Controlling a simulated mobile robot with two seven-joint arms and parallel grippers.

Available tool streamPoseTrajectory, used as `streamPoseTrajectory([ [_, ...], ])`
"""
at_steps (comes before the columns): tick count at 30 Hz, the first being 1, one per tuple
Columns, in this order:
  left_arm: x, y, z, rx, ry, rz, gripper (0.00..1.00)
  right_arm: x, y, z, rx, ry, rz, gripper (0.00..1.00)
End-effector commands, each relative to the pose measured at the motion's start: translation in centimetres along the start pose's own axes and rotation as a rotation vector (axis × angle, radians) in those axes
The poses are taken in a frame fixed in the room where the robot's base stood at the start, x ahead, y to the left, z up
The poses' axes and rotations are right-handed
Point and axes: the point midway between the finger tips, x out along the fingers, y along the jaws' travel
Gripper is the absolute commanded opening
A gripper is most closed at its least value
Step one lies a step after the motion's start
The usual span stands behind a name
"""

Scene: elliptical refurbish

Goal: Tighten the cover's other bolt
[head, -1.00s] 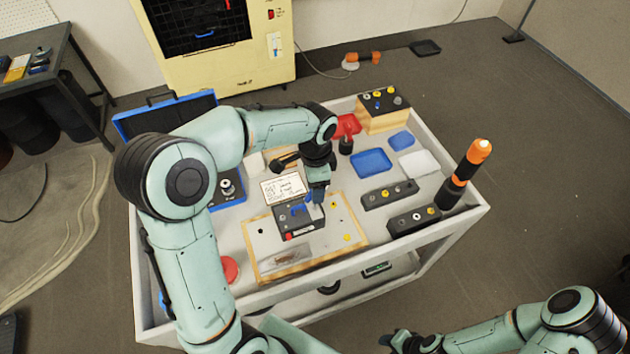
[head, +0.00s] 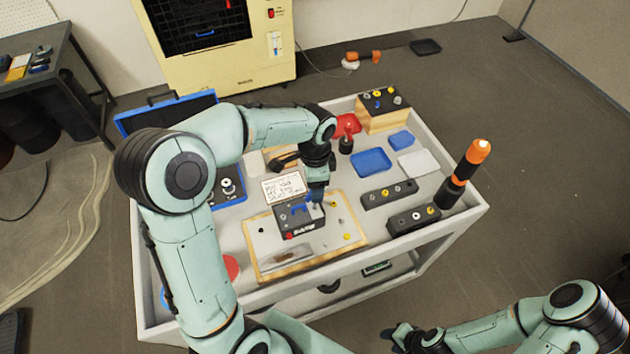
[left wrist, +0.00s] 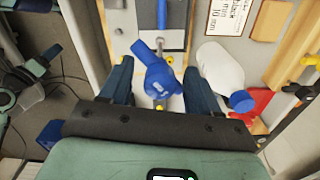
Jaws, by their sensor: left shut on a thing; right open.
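A dark box (head: 291,226) with a blue handle on top sits on the wood-edged board (head: 345,235) on the cart, and I take its top for the cover. My left gripper (head: 316,196) points down at the right rear of this box. In the left wrist view it is shut on a blue tool (left wrist: 158,76), whose tip reaches toward a grey plate (left wrist: 172,38) with a blue handle (left wrist: 162,12). The bolts are too small or hidden to tell apart. My right gripper (head: 402,338) is open and empty, low in front of the cart.
Two dark blocks (head: 388,195) with small knobs and an orange-black cylinder (head: 465,170) stand at the cart's right. Blue (head: 371,161) and white (head: 418,163) trays lie behind them. A white bottle with a blue cap (left wrist: 220,75) is close beside the left gripper.

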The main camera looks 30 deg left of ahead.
Motion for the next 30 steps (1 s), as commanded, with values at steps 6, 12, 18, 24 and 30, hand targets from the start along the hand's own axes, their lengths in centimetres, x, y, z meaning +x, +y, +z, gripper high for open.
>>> streamPoseTrajectory([
  [6,-0.1,0.3,-0.3,0.481,-0.01,-0.004,0.0,0.0,0.0,0.1,0.0,-0.001,0.0,0.43],
  [12,-0.6,0.2,-0.2,0.475,-0.008,-0.005,0.0,0.0,0.0,0.1,0.0,-0.001,0.0,0.43],
  [18,-1.3,0.1,-0.1,0.467,-0.006,-0.007,0.0,0.0,0.0,0.0,0.0,-0.001,0.0,0.43],
  [24,-1.9,0.0,-0.1,0.463,-0.006,-0.006,0.0,0.0,0.0,0.0,0.0,0.0,0.0,0.43],
  [30,-2.5,0.0,-0.1,0.461,-0.005,-0.007,0.0,0.0,0.0,0.0,0.0,0.0,0.0,0.43],
])
